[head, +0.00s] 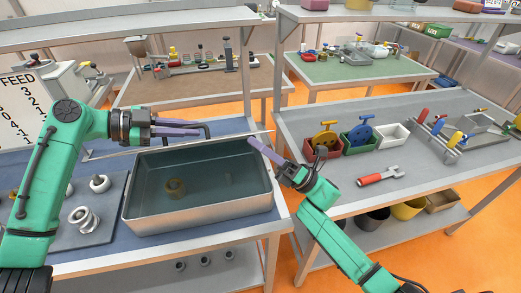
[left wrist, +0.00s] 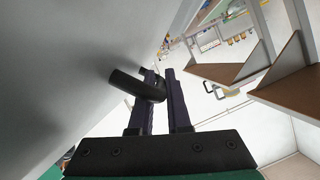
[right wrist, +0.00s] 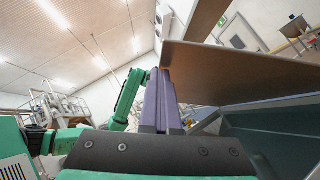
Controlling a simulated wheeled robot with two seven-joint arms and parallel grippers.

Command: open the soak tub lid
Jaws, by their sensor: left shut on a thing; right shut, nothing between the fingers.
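The soak tub (head: 150,218) is a grey metal basin with liquid inside, and its top is uncovered to the head view. Its lid (head: 240,135) is raised at the back and shows nearly edge-on as a thin strip. In the left wrist view the lid is a broad grey panel (left wrist: 70,75) with a black bar handle (left wrist: 130,86). My left gripper (head: 203,131) is shut on that handle. My right gripper (head: 252,142) is shut and empty by the lid's right end; the right wrist view shows a panel, apparently the lid (right wrist: 235,75), close to its fingers. I cannot tell whether they touch.
A brass ring (head: 176,187) lies in the tub. Metal fittings (head: 84,218) stand on a mat left of the tub. On the right bench are red, green and white bins (head: 393,135) and a red-handled tool (head: 378,178). A shelf frame stands behind the tub.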

